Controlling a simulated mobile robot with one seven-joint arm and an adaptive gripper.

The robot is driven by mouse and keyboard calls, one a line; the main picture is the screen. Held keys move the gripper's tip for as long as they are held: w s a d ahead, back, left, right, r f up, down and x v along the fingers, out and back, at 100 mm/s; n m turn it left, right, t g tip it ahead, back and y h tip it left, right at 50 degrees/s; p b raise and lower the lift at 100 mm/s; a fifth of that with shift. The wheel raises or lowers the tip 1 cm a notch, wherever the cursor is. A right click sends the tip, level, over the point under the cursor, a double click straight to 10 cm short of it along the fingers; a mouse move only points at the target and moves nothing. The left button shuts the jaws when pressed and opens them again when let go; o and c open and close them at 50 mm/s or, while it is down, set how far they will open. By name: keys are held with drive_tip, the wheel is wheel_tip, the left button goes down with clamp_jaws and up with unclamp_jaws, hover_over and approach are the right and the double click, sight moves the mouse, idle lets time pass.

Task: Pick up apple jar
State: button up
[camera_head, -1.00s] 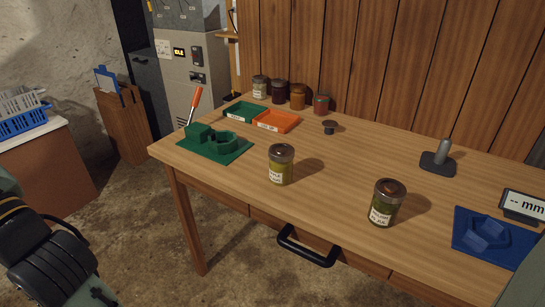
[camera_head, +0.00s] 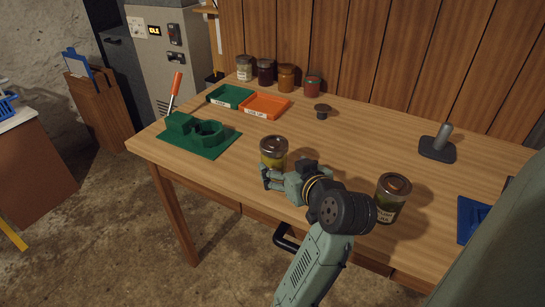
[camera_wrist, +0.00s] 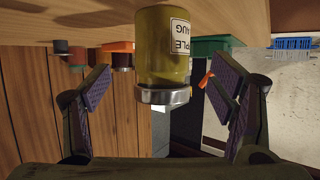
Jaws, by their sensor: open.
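The apple jar (camera_head: 273,152) is a glass jar with yellow-green contents and a metal lid, standing upright near the table's front edge. In the wrist view, which is upside down, the jar (camera_wrist: 163,50) shows a white label with "PLE" and "AUG" readable. My gripper (camera_head: 268,178) is at the jar's near side in the head view, covering its lower part. In the wrist view, my gripper (camera_wrist: 158,92) is open, one purple-padded finger to each side of the jar, with gaps on both sides. I cannot tell how far the jar reaches between the pads.
A second, darker jar (camera_head: 392,198) stands close to the right of my wrist. A green fixture (camera_head: 200,138) with an orange-handled lever, a green tray (camera_head: 230,96) and an orange tray (camera_head: 264,106) lie to the left. Several jars line the back wall. The table's middle is clear.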

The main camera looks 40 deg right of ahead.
sight(273, 160)
drive_tip(key=p+x, duration=0.1)
drive_tip(key=x, duration=0.6)
drive_tip(key=shift+a+f, duration=0.1)
drive_tip(key=shift+f, duration=0.1)
drive_tip(key=shift+c, duration=0.3)
drive_tip(key=shift+r, duration=0.1)
drive_tip(key=c, duration=1.6)
drive_tip(key=shift+o, duration=0.2)
drive_tip(key=shift+w+r+p, duration=0.1)
drive_tip(key=shift+r+p, duration=0.05)
drive_tip(key=shift+p, duration=0.25)
